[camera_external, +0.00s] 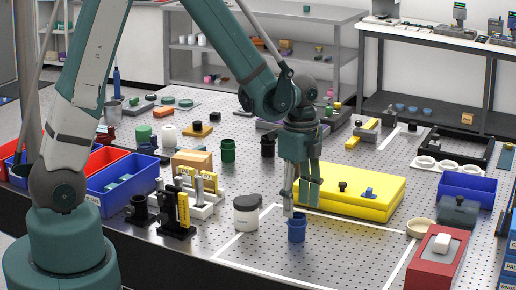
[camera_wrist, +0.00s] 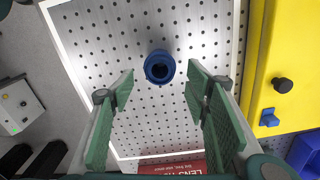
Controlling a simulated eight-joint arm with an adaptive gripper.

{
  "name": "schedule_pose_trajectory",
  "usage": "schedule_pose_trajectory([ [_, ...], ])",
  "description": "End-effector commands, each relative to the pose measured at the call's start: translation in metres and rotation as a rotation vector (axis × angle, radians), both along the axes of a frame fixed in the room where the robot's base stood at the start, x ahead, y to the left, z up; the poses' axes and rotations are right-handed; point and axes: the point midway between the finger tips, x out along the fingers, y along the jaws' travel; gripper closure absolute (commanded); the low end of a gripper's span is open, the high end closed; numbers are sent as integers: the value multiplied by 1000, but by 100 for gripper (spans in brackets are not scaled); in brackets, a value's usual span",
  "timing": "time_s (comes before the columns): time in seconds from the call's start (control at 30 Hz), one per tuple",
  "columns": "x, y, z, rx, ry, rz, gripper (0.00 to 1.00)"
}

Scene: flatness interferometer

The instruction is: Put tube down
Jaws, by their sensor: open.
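The tube is a short blue cylinder (camera_external: 297,228) standing upright on the perforated table, inside a white-outlined area. In the wrist view the blue tube (camera_wrist: 159,67) shows from above as a ring with a dark opening. My gripper (camera_external: 300,205) is just above and around the upper end of the tube in the external view. In the wrist view my gripper (camera_wrist: 160,80) has its two green fingers spread wide, with the tube between and slightly beyond their tips. The fingers look clear of the tube and hold nothing.
A yellow case (camera_external: 365,192) lies right behind my gripper. A white jar with a dark lid (camera_external: 246,213) stands left of the tube. A red box (camera_external: 437,258) and a beige bowl (camera_external: 420,228) are to the right. The outlined area around the tube is otherwise mostly bare.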

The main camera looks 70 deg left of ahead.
Motion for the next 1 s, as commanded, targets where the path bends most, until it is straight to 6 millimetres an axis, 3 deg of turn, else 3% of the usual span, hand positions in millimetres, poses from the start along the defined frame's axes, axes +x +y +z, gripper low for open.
schedule_pose_trajectory([
  [0.4, 0, 0, 38, 0, 0, 0, 53],
  [1.0, 0, 0, 44, 0, 0, 0, 53],
])
